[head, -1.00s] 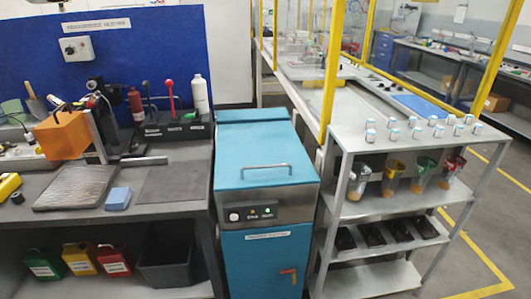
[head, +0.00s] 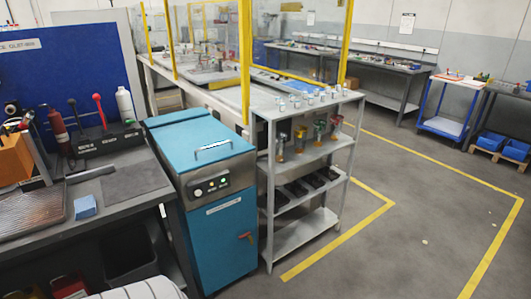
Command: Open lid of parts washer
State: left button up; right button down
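The parts washer (head: 222,235) is a blue cabinet with a grey control panel (head: 213,187) on its front, left of centre in the head view. Its blue lid (head: 185,143) lies flat and closed on top. A bar handle (head: 213,151) stands near the lid's front edge. A small red handle (head: 245,236) is on the lower front door. Neither of my grippers is in view, and nothing is seen touching the lid.
A grey workbench (head: 130,185) with tools stands close at the left of the washer. A metal shelf rack (head: 300,227) with cups and small jars stands close at its right. Open grey floor with yellow lines (head: 340,243) lies at the right.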

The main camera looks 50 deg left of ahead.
aim_at(188, 145)
jog(key=u, duration=0.4)
jog(key=i, duration=1.15)
jog(key=u, duration=1.45)
jog(key=i, duration=0.6)
jog(key=u, duration=0.55)
